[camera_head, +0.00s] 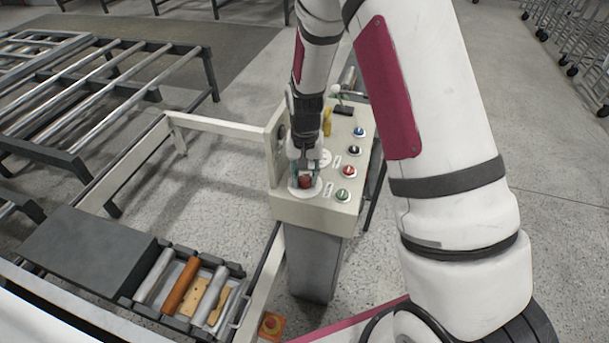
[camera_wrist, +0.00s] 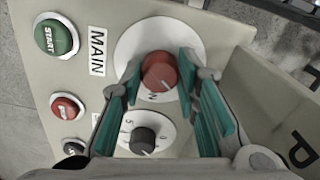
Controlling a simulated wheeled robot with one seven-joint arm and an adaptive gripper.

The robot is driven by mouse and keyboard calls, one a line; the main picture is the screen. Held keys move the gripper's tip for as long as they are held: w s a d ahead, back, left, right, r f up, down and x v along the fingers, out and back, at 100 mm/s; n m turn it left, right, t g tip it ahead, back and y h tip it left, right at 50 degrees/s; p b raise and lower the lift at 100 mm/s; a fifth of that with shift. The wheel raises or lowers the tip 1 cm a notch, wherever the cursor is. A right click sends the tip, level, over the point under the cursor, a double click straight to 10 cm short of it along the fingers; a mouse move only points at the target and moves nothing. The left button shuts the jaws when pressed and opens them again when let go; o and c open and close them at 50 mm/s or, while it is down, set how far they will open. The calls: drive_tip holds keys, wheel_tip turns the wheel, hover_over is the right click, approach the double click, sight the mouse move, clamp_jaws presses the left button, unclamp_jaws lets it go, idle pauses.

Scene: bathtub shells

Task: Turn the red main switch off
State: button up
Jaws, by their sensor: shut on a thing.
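The red main switch (camera_head: 306,182) is a round knob on a white disc on the cream control panel (camera_head: 318,210). In the wrist view the red knob (camera_wrist: 159,72) sits beside the MAIN label, with part of the disc's lettering hidden below it. My gripper (camera_head: 306,176) reaches down from above and is shut on the red knob. In the wrist view its teal-padded fingers (camera_wrist: 158,78) stand on both sides of the knob. I cannot read the knob's exact setting.
A green START button (camera_wrist: 57,37), a red button (camera_wrist: 67,107) and a black selector knob (camera_wrist: 143,140) are near the switch. Blue and black buttons (camera_head: 359,131) lie further back on the panel. A raised cream side plate (camera_head: 273,150) stands left of the gripper.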

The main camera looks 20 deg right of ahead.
sight(305, 178)
drive_tip(key=n, duration=0.4)
drive_tip(key=shift+n, duration=1.8)
drive_tip(key=o, duration=1.2)
drive_tip(key=shift+c, duration=0.2)
wheel_tip(305, 178, up, 12)
